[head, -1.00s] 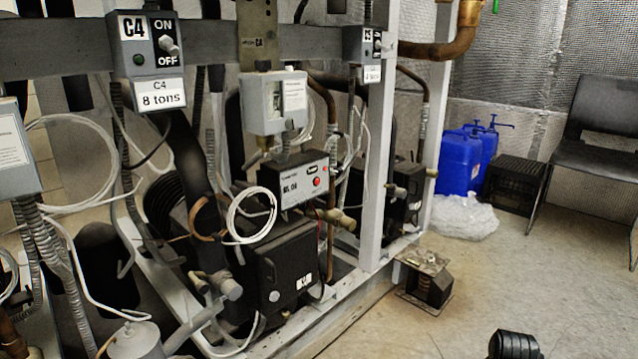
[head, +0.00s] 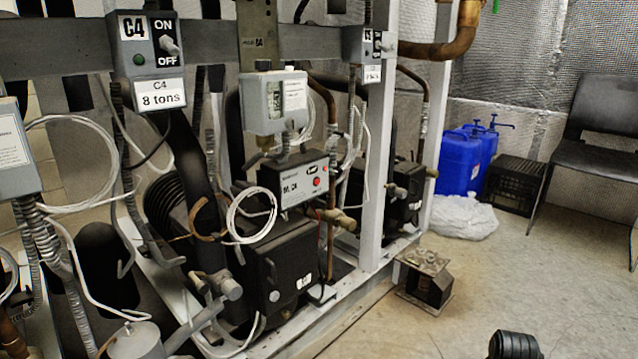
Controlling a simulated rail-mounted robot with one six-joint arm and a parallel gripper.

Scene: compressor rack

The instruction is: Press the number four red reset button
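A small red button (head: 317,182) sits on the front face of a grey control box (head: 290,186), in the middle of the head view. The box has a dark label, and its printed marking seems to end in a 4 but is blurred. A smaller red spot (head: 325,169) shows above and to the right of the button. The box sits above the black compressor (head: 283,265). Nothing covers the button. I see no gripper fingers in this view.
A C4 switch box (head: 146,52) hangs at upper left, and a grey gauge box (head: 275,102) is above the control box. Loops of white tubing (head: 250,215) hang at its left. A white post (head: 378,170) stands at its right. A black ribbed part (head: 514,345) shows at bottom right.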

